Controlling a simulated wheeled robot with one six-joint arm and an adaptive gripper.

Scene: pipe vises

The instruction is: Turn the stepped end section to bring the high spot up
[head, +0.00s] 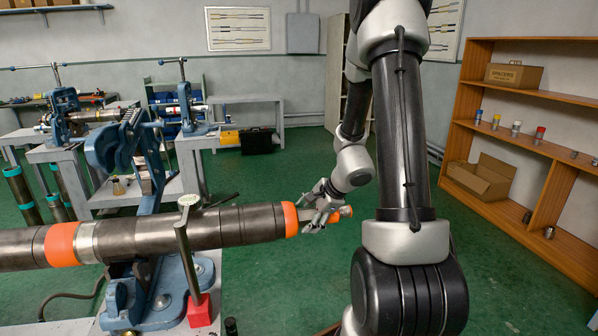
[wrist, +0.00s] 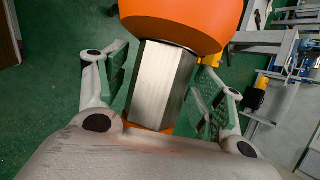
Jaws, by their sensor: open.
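A long dark steel tool string (head: 200,231) lies level, running in from the left edge. It has an orange band (head: 62,244), a bright ring beside it, and an orange collar (head: 290,220) near its right end; the collar also shows in the wrist view (wrist: 180,18). Beyond the collar is a bare silver hexagonal section (wrist: 160,82), with orange past it. My gripper (head: 318,212) is around this hexagonal end, one green-padded finger on each side. The fingers are open, with a gap at the left finger; contact at the right is unclear. No high-spot mark is visible.
A blue pipe vise (head: 150,195) stands behind and under the string. A slim post (head: 185,255) on a red block (head: 200,311) stands at the string's front. More benches with vises stand behind. Wooden shelves (head: 554,97) line the right; green floor is clear between.

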